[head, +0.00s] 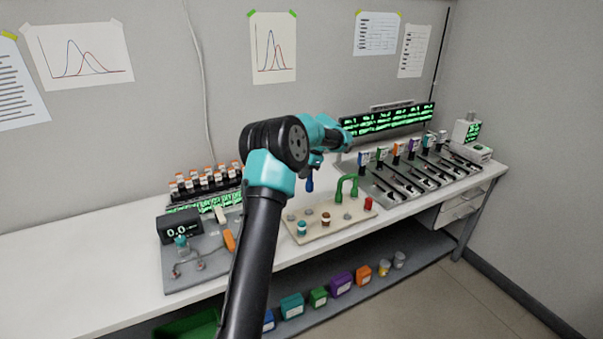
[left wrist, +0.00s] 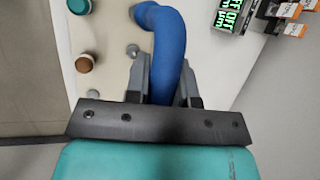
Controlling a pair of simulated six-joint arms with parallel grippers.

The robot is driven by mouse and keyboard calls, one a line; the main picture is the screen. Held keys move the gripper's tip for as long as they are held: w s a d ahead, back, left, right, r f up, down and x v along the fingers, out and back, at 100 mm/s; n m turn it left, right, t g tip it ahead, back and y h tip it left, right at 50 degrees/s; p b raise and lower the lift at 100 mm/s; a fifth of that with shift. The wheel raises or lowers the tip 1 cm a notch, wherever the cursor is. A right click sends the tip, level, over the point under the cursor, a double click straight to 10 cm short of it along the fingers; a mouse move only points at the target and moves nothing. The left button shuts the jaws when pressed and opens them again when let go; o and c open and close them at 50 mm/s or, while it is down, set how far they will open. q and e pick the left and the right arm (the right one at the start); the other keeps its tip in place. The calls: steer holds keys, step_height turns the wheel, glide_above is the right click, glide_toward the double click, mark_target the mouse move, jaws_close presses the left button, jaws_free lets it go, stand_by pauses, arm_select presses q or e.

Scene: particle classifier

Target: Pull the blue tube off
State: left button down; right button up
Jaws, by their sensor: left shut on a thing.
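The blue tube (head: 309,184) hangs below my left gripper (head: 314,160) in the head view. Its visible lower end looks clear of the beige board (head: 340,229). In the left wrist view the curved blue tube (left wrist: 170,45) runs between the two fingers of my left gripper (left wrist: 163,85), which is shut on it. The part of the tube deep between the fingers is hidden. My right gripper is in neither view.
The board carries a green bent tube (head: 347,187), a red cap (head: 368,203), a teal cap (head: 302,228), a brown cap (head: 326,218) and grey ports.

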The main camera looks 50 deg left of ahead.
arm_select(q)
steer(key=shift+r, duration=0.1)
steer(key=shift+r, duration=2.2)
steer(key=shift+r, duration=0.1)
steer(key=shift+r, duration=1.4)
